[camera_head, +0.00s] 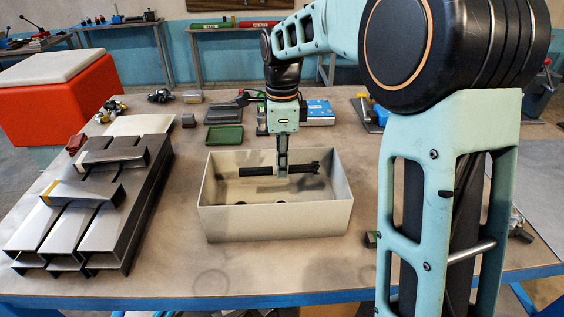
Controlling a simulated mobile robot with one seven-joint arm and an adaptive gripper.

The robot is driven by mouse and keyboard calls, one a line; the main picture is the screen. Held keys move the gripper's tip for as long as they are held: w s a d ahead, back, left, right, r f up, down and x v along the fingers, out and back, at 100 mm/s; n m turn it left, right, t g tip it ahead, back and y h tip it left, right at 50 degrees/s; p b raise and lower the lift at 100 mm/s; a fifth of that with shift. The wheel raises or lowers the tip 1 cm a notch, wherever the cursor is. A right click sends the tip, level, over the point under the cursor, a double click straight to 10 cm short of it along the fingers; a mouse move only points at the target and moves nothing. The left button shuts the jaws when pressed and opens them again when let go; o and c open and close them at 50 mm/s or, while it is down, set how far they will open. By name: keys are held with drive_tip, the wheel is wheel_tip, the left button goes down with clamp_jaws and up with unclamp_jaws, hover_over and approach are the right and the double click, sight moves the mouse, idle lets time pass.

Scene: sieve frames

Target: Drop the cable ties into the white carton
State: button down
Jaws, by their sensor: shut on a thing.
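The white carton (275,221) is an open box standing on the table in the middle of the view. My gripper (282,172) points down over the carton's opening and is shut on the cable ties (254,171). They look like a dark, narrow bundle lying crosswise in the jaws, sticking out on both sides. The bundle shows against the carton's inside, at about rim level or a little below; its exact height is unclear. Part of the bundle is hidden behind the fingers.
Metal profiles (72,215) are stacked at the left of the table (180,271). A green tray (224,135) and a blue-and-white box (317,111) lie behind the carton. My arm blocks much of the right side. The table in front of the carton is mostly clear.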

drive_tip(key=c, duration=1.8)
unclamp_jaws()
drive_tip(key=shift+r, duration=0.1)
wheel_tip(320, 180, up, 12)
